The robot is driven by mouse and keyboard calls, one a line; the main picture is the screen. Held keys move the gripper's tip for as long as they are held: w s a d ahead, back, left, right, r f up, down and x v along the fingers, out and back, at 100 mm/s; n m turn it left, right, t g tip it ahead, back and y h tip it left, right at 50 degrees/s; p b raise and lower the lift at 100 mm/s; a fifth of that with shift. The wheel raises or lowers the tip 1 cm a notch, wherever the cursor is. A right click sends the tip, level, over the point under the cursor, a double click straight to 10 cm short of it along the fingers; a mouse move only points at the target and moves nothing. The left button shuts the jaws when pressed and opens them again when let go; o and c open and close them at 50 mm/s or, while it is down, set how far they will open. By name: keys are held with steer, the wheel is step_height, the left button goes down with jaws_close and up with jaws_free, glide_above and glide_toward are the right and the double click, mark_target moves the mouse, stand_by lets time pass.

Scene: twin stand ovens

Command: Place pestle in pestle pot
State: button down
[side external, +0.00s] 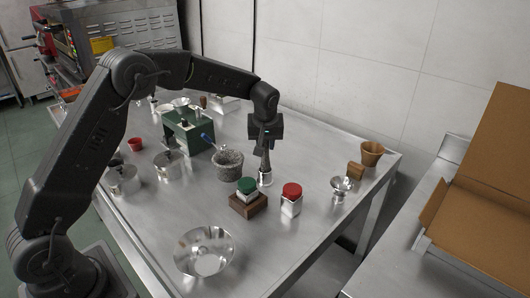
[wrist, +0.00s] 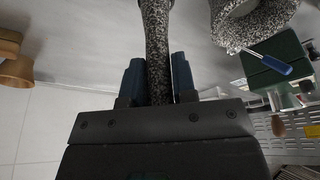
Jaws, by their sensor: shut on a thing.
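My gripper (side external: 266,147) is shut on the pestle, with its blue-tipped fingers (wrist: 158,72) on either side of it in the wrist view. The pestle (wrist: 157,35) is grey speckled stone and runs out from between the fingers past the top edge. The pestle pot (side external: 228,165) is a speckled stone bowl on the table, left of my gripper. It also shows in the wrist view (wrist: 268,28), its opening partly cut off.
A green box (side external: 187,131) with a blue-handled tool (side external: 207,138) stands behind the pot. A metal bowl (side external: 204,251) sits at the table's near edge.

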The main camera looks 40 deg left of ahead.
mark_target(265, 152)
steer(key=shift+f, duration=1.65)
steer(key=shift+f, duration=0.15)
steer(key=c, duration=0.9)
jaws_free()
